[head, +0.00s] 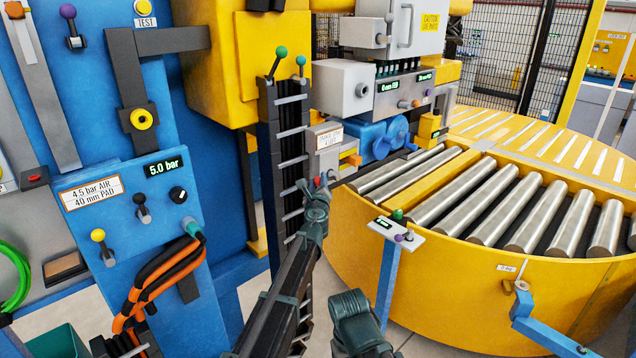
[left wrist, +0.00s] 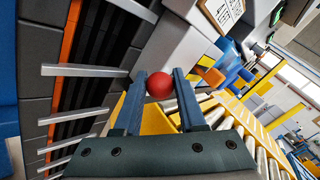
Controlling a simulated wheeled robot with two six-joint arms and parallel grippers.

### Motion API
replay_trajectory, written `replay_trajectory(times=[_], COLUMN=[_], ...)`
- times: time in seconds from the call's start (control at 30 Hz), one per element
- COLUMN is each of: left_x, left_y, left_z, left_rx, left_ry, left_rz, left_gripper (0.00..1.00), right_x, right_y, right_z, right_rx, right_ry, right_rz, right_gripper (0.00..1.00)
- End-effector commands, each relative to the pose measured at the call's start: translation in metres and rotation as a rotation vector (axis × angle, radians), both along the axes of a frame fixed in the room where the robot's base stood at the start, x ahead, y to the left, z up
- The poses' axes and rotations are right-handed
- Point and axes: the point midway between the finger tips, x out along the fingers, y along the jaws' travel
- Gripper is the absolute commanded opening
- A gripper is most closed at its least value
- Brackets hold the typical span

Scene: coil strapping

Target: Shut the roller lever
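A lever with a round red knob (left wrist: 159,85) sits between the fingertips of my left gripper (left wrist: 160,84) in the left wrist view. The fingers appear to touch the knob on both sides. In the head view my left gripper (head: 317,188) reaches up to the red knob (head: 318,181), which only just shows. The lever stands at a small grey box (head: 326,158) with a label too small to read surely. The lever's stem is hidden.
A dark rack (head: 268,140) with grey bars and green-knobbed levers stands just left of the gripper. A yellow roller table (head: 440,290) fills the right. A small stand (head: 397,231) with knobs stands in front of it. A blue panel (head: 135,205) with levers is at left.

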Motion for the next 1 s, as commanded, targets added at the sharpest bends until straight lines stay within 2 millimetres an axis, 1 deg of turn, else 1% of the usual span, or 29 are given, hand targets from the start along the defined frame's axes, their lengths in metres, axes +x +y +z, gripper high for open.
replay_trajectory(times=[0.03, 0.13, 0.17, 1.0], left_x=[-0.0001, -0.0001, -0.0002, -0.0004], left_y=[0.0001, 0.0001, 0.0001, 0.0001], left_z=[-0.0001, -0.0001, -0.0001, -0.0001], left_rx=[0.000, 0.000, 0.000, 0.000], left_ry=[0.000, 0.000, 0.000, 0.000], left_rz=[0.000, 0.000, 0.000, 0.000], left_gripper=[0.20, 0.02, 0.00, 0.00], right_x=[0.0000, 0.0000, 0.0000, 0.0000], right_y=[0.0000, 0.0000, 0.0000, 0.0000], right_z=[0.0000, 0.0000, 0.0000, -0.0001], right_rx=[0.000, 0.000, 0.000, 0.000], right_ry=[0.000, 0.000, 0.000, 0.000], right_rz=[0.000, 0.000, 0.000, 0.000], right_gripper=[0.69, 0.69, 0.69, 0.69])
